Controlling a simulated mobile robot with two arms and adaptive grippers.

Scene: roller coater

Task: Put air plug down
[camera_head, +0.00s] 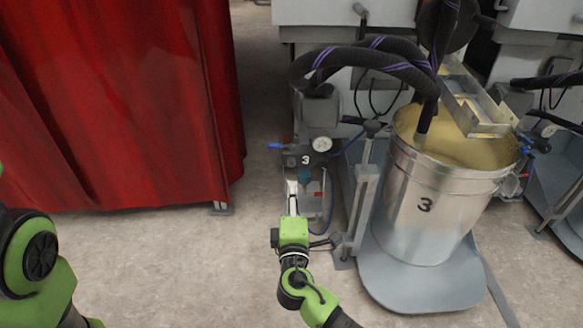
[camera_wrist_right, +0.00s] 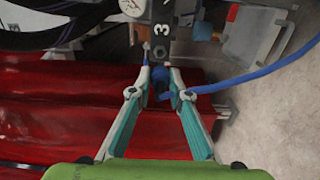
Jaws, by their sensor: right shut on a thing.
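My right gripper (camera_head: 292,187) reaches forward low beside the machine's gauge panel, just below the black block marked 3. In the right wrist view its two teal and grey fingers (camera_wrist_right: 160,78) close in on a small dark blue air plug (camera_wrist_right: 159,75). The plug sits between the fingertips, in front of the block (camera_wrist_right: 163,30) marked 3. A blue hose (camera_wrist_right: 245,77) runs from near the plug to the right. In the head view I cannot make out the plug. My left arm shows at the left edge, but its gripper is out of view.
Thick black hoses (camera_head: 365,60) arch above. A round gauge (camera_head: 321,144) sits above my gripper. A red curtain (camera_head: 120,100) hangs at left. The floor (camera_head: 170,265) in front is clear.

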